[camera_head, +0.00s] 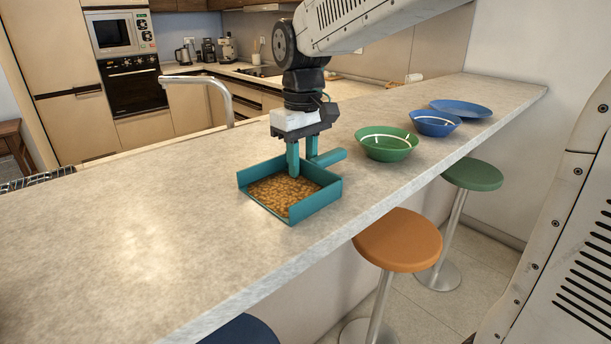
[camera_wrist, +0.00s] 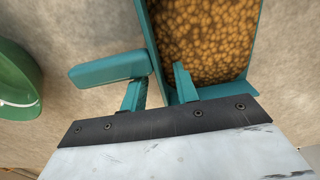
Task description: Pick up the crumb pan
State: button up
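The crumb pan (camera_head: 314,203) is a teal, shallow tray on the stone counter, filled with brown crumbs (camera_head: 283,192). Its short handle (camera_head: 330,157) sticks out at the back right. My gripper (camera_head: 303,168) points down at the pan's rear edge by the handle, its two teal fingers apart. In the wrist view the pan (camera_wrist: 255,45) is at the upper right and the handle (camera_wrist: 108,69) at the left. My gripper (camera_wrist: 160,76) has one finger by the handle's base and one over the crumb side. Whether either finger touches the pan is unclear.
A green bowl (camera_head: 387,146), a blue bowl (camera_head: 436,126) and a blue plate (camera_head: 462,108) stand to the right on the counter (camera_head: 130,240). The counter left of the pan is clear. Orange (camera_head: 398,240) and green (camera_head: 473,175) stools stand below the front edge.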

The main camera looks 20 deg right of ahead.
jog(key=shift+f, duration=0.1)
grip_shut()
